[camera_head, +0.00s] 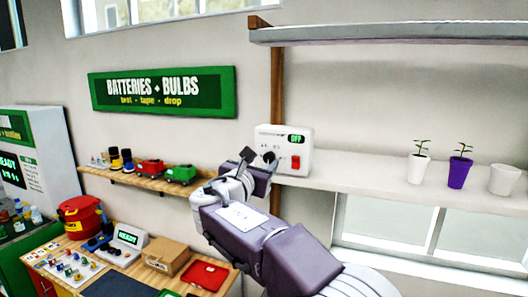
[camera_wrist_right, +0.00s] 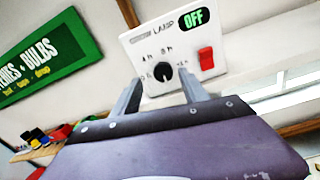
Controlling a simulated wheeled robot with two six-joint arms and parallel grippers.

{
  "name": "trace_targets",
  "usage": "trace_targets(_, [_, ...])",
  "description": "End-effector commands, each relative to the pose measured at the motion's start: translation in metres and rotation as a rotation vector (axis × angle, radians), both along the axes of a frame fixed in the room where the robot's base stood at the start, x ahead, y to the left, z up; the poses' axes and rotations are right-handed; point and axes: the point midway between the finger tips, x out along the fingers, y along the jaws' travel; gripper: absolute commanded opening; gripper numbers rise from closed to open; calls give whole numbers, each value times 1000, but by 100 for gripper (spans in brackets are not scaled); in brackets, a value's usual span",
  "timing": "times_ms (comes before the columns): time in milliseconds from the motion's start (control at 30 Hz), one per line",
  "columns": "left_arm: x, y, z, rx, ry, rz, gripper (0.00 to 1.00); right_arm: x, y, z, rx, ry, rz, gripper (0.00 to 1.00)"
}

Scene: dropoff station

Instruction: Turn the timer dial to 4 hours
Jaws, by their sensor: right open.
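The timer box (camera_head: 299,137) is white and fixed on the wall by the wooden post. It also shows in the right wrist view (camera_wrist_right: 140,47), with a display (camera_wrist_right: 194,19) reading OFF, a red switch (camera_wrist_right: 206,59) and a black round dial (camera_wrist_right: 161,72) ringed by small hour marks. The dial's white pointer line is too small to read for certain. My right gripper (camera_head: 259,157) is in front of the box's lower left. In the right wrist view my right gripper (camera_wrist_right: 160,92) is open, one finger on each side of the dial, with nothing between them. My left gripper is not in view.
A shelf (camera_head: 380,178) runs right from the box, with a white pot (camera_head: 419,168), a purple pot (camera_head: 459,172) and an empty pot (camera_head: 504,180). A small shelf (camera_head: 140,182) holds toy-like items at left. A cluttered table (camera_head: 130,270) stands below.

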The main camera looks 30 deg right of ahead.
Motion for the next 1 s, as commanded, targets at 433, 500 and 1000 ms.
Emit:
trace_targets(433, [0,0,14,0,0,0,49,18,-20,-1,1,-1,0,52])
trace_targets(500, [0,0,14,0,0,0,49,18,-20,0,1,-1,0,41])
trace_targets(1000, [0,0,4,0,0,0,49,18,-20,-3,30,-36,1,0])
